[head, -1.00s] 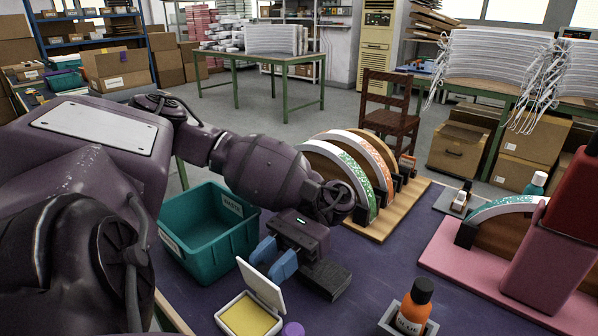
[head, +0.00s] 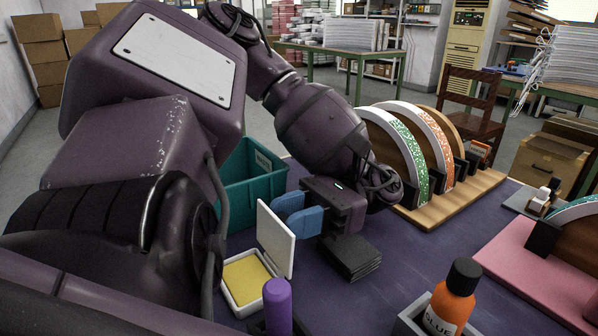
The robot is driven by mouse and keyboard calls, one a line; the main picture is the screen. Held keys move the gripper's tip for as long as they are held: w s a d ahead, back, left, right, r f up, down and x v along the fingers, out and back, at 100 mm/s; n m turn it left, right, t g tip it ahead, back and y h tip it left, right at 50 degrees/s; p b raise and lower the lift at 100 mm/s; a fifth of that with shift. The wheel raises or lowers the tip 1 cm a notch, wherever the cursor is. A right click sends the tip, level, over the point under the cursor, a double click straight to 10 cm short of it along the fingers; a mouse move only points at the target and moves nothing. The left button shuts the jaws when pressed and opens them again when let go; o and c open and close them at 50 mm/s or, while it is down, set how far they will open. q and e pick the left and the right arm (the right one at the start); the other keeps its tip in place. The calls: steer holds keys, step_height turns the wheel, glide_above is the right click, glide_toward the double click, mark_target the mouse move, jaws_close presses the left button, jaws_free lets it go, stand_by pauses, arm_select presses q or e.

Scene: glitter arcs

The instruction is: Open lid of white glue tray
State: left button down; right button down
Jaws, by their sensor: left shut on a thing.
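The white glue tray (head: 231,302) stands on the dark purple table at the lower middle of the head view, with a yellow pad (head: 246,279) inside. Its white lid (head: 273,243) stands raised, roughly upright, along the tray's right side, so the tray's inside is exposed. My left gripper (head: 293,212) has blue fingers and is at the lid's upper right edge. It is shut on the lid; the lid hides part of the fingers and the exact contact. My right gripper is not in view.
A purple-capped thing (head: 278,305) stands close in front of the tray. An orange glue bottle (head: 452,300) stands in a grey holder to the right. A teal bin (head: 255,190) is behind. Glittery arcs (head: 415,150) stand on a wooden rack (head: 455,204).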

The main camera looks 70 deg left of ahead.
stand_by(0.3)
arm_select(q)
steer(key=c, duration=0.8)
jaws_free()
